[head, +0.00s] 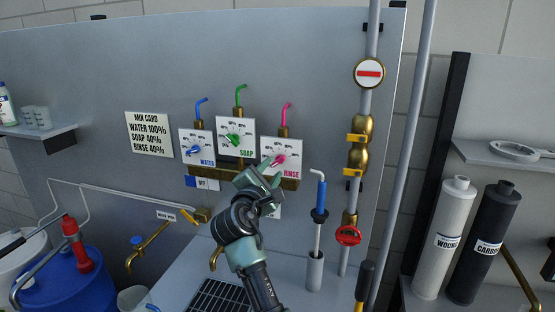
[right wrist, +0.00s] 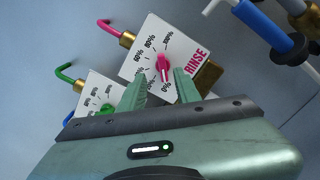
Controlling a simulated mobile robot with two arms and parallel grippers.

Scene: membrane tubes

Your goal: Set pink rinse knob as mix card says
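The mix card (head: 149,135) on the grey panel reads WATER 100%, SOAP 40%, RINSE 40%. The pink rinse knob (head: 281,159) sits on the white RINSE dial plate (head: 291,151), right of the soap and water dials. In the right wrist view the knob (right wrist: 163,64) lies between and just beyond my fingertips, its long grip lying along the line towards the 0% mark. Which end is the pointer is hard to tell. My right gripper (head: 270,171) is open in front of the dial, fingers (right wrist: 160,80) apart with a gap around the knob. My left gripper is not in view.
The green soap knob (head: 234,139) and blue water knob (head: 194,149) are close on the left. A blue-handled tool (head: 320,196) stands in a holder to the right, near a pipe with a red valve wheel (head: 348,235). A brass tap (head: 146,247) is lower left.

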